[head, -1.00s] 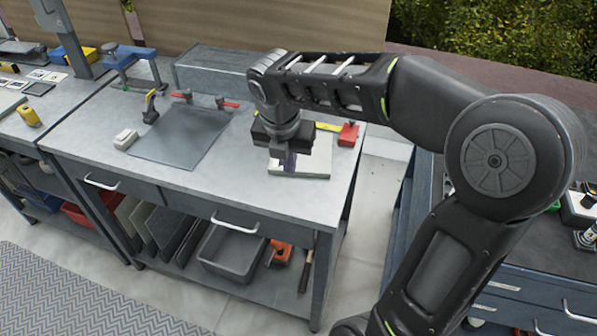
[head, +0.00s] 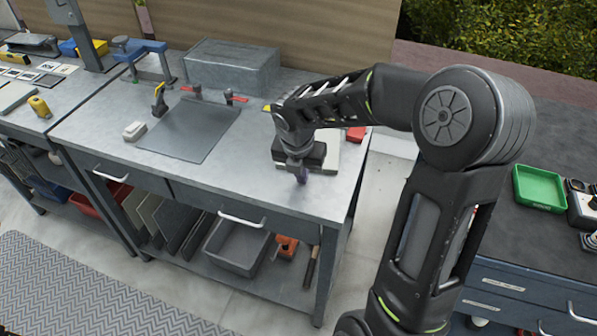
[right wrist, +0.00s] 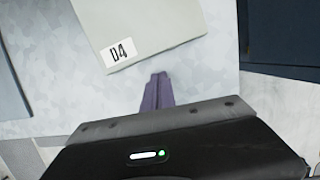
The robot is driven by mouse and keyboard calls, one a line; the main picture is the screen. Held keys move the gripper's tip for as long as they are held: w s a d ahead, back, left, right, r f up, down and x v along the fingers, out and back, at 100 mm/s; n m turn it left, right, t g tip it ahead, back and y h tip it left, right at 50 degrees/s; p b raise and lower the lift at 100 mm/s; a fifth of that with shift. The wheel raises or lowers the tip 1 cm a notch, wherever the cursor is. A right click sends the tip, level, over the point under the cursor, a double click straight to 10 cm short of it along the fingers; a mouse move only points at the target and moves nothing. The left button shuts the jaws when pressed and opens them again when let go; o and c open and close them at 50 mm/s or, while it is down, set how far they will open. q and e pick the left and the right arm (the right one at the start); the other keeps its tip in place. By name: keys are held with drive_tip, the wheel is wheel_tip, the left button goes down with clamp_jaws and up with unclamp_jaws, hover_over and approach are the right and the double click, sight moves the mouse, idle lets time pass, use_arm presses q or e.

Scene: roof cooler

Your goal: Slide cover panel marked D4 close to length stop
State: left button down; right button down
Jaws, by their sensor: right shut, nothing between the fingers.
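The cover panel marked D4 is a pale plate whose label (right wrist: 119,52) shows in the right wrist view, with its bare surface (right wrist: 145,20) at the top. In the head view the panel (head: 327,158) lies flat near the bench's right end, partly hidden by my right gripper. My right gripper (head: 302,179) is shut and empty, on the panel's near side. Its purple fingertips (right wrist: 158,82) are just apart from the panel's labelled edge in the picture. A red block (head: 356,134) sits behind the panel; I cannot tell whether it is the length stop. My left gripper is not in view.
A dark grey sheet (head: 190,130) lies on the bench (head: 230,172), with red-handled clamps (head: 234,98) behind it and a white block (head: 134,131) beside it. A grey box (head: 232,68) stands at the back. A green tray (head: 540,187) is on the right-hand cabinet.

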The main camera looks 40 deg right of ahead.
drive_tip(key=shift+w+d, duration=0.65)
drive_tip(key=shift+d, duration=0.2)
drive_tip(key=shift+w+d+r+p, duration=0.15)
drive_tip(key=shift+w+d+p, duration=0.5)
drive_tip(key=shift+p, duration=0.3)
drive_tip(key=shift+d+f, duration=0.15)
drive_tip(key=shift+f, duration=0.05)
drive_tip(key=v, duration=0.8)
drive_tip(key=shift+f, duration=0.1)
